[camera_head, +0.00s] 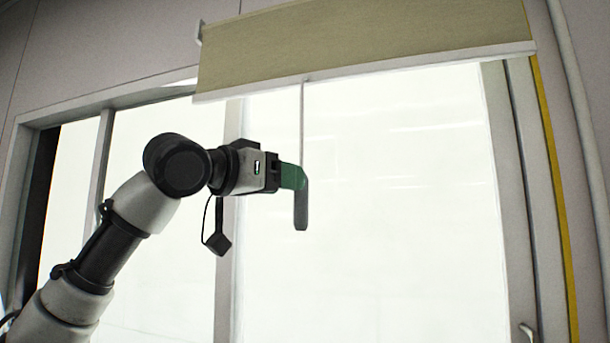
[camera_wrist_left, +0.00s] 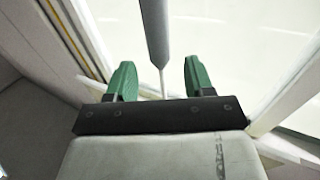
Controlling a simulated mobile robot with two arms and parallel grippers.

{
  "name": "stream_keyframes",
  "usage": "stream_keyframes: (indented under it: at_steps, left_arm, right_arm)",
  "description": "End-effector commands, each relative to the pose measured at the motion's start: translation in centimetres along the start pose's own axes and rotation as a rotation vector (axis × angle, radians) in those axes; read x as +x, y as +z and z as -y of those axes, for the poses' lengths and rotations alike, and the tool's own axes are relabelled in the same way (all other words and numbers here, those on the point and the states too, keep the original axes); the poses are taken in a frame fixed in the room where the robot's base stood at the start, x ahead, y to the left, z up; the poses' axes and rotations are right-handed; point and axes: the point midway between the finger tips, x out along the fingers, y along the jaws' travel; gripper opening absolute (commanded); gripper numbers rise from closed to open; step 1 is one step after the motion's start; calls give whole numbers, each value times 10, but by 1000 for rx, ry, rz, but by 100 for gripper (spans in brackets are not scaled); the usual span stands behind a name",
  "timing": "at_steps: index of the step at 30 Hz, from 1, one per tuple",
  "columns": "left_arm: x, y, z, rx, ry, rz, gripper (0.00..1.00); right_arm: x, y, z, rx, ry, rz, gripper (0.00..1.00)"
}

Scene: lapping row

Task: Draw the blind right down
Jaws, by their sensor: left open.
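The beige blind (camera_head: 370,35) is drawn only a short way down at the top of the window, with a pale bottom bar (camera_head: 400,65). A thin cord (camera_head: 303,120) hangs from the bar and ends in a grey pull handle (camera_head: 301,212). My left gripper (camera_head: 294,178), with green fingers, is open at the top of the handle. In the left wrist view the handle (camera_wrist_left: 154,30) and the cord (camera_wrist_left: 163,85) lie between the two spread fingers (camera_wrist_left: 158,78), with a gap on each side. My right gripper is not in view.
The bright window pane (camera_head: 400,200) fills the middle below the blind. A window upright (camera_head: 226,250) stands behind my left arm. A yellow strip (camera_head: 556,200) runs down beside the right frame, with a small handle (camera_head: 527,332) low on the right.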

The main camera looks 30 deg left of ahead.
Motion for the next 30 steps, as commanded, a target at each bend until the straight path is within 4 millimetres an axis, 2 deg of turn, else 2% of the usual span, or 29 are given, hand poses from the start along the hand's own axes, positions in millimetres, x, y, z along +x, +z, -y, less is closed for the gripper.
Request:
stream_keyframes:
  at_steps: [1, 4, 9, 12, 16, 20, 24, 30]
  left_arm:
    - [11, -3, -1, 1, 0, 5, 53]
    - [27, -2, 0, 2, -1, 4, 53]
    - [45, -1, 0, 2, -1, 2, 53]
    - [50, -1, -1, 2, 0, 0, 53]
    - [51, 0, 0, 2, 0, 0, 53]
    - [51, 1, 0, 2, 0, 1, 53]
    - [51, 1, -1, 2, 0, 1, 33]
    - [50, 1, -1, 2, 0, 1, 2]
  right_arm:
    - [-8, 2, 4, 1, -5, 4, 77]
    - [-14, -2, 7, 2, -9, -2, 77]
    - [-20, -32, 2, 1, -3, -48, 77]
    - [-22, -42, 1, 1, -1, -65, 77]
    - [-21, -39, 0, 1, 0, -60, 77]
    - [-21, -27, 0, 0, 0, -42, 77]
    - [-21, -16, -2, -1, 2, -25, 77]
    - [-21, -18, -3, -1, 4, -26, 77]
